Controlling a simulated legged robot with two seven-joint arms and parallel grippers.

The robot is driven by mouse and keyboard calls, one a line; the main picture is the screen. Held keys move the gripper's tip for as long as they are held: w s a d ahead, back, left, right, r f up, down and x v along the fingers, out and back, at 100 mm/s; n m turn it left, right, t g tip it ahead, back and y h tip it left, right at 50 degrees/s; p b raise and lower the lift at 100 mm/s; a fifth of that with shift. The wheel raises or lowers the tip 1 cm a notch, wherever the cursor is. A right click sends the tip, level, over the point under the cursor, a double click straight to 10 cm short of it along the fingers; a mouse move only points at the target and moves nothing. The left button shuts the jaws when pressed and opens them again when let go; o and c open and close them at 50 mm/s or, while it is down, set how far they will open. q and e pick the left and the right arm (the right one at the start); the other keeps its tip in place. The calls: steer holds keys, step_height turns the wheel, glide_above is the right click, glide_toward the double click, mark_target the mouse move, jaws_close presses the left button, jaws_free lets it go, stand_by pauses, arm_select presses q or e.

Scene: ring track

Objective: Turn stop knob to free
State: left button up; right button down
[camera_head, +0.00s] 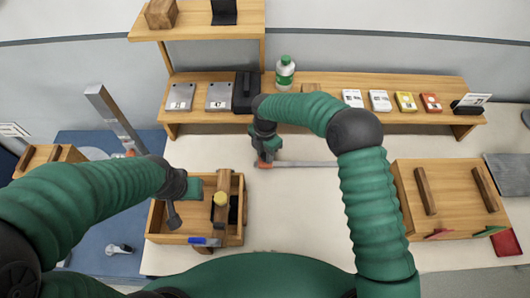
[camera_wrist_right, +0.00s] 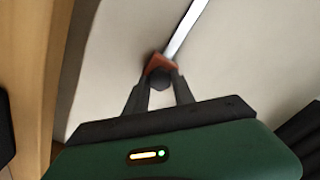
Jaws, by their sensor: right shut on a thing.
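My right gripper (camera_head: 263,160) is at the left end of a pale metal bar (camera_head: 298,164) lying on the table. In the right wrist view its two fingers (camera_wrist_right: 158,92) are shut on a dark round knob (camera_wrist_right: 159,80). The knob sits against an orange-red block (camera_wrist_right: 156,64) at the near end of the metal bar (camera_wrist_right: 185,28). The knob's setting is not readable. My left gripper (camera_head: 180,205) is over the left part of a wooden box (camera_head: 165,239); its fingers are too unclear to tell open from shut.
A wooden beam with a yellow knob (camera_head: 220,198) crosses the box, with a blue piece (camera_head: 205,241) at its front. A metal rail (camera_head: 115,118) leans at left. A shelf (camera_head: 320,112) with a bottle (camera_head: 285,72) stands behind.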

steer(key=shift+w+r+n, duration=0.15)
steer(key=shift+w+n, duration=0.1)
steer(key=shift+n, duration=0.05)
steer(key=c, duration=1.5)
jaws_free()
steer(key=o, duration=0.4)
steer(key=shift+o, duration=0.2)
steer(key=shift+s, duration=0.1)
step_height(320, 180, up, 16)
steer(key=b, duration=0.1)
steer(key=shift+r, duration=0.25)
steer(key=s+d+f+m+t, duration=0.1)
steer(key=s+d+f+m, duration=0.1)
steer(key=s+d+m, duration=0.7)
steer(key=s+d+f+m+t, duration=0.1)
steer(key=s+d+f+m, duration=0.2)
steer(key=s+d+m, duration=0.7)
steer(key=s+m, duration=0.1)
steer(key=m, duration=0.7)
steer(key=shift+s+d+t, duration=0.2)
steer(key=shift+s+t, duration=0.1)
steer(key=shift+s, duration=0.05)
